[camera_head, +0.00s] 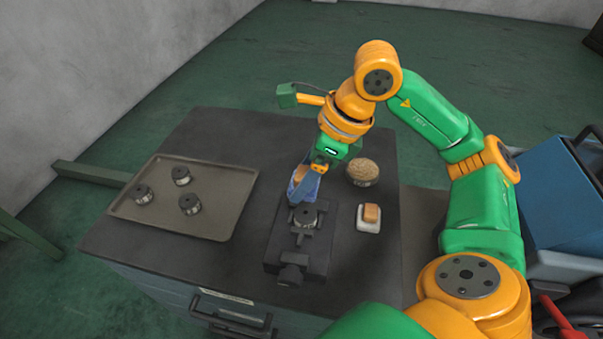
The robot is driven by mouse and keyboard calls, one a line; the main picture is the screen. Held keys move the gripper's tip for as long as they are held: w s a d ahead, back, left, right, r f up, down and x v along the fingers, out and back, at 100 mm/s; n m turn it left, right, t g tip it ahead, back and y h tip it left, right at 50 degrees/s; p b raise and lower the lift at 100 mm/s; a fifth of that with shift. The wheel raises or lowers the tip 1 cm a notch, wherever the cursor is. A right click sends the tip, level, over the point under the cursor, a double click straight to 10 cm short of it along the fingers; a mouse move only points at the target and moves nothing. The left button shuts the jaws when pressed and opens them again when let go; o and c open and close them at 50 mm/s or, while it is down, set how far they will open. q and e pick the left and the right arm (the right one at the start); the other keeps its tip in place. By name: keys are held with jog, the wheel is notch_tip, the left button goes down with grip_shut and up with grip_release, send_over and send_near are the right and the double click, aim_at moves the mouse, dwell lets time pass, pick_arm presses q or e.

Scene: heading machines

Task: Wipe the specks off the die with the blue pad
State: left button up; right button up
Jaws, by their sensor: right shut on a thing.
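My right gripper (312,172) points down over the dark bench and is shut on the blue pad (304,188). The pad hangs just behind the die (305,216), a small round metal piece held in a dark vise-like fixture (298,251). I cannot tell whether the pad touches the die or the fixture. Specks on the die are too small to make out. My left gripper is not in view.
A beige tray (232,188) with three round metal pieces lies on the left of the bench (262,140). A round bowl of tan grains (363,172) and a white dish with an orange block (370,214) stand right of the fixture. A blue machine (555,195) is at the right.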

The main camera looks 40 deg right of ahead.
jog(key=r+p, duration=0.1)
jog(key=r, duration=0.1)
jog(key=shift+w+r+p, duration=0.2)
jog(key=shift+r+p, duration=0.1)
jog(key=shift+p, duration=0.1)
jog(key=shift+r, duration=0.35)
jog(key=shift+s, duration=0.1)
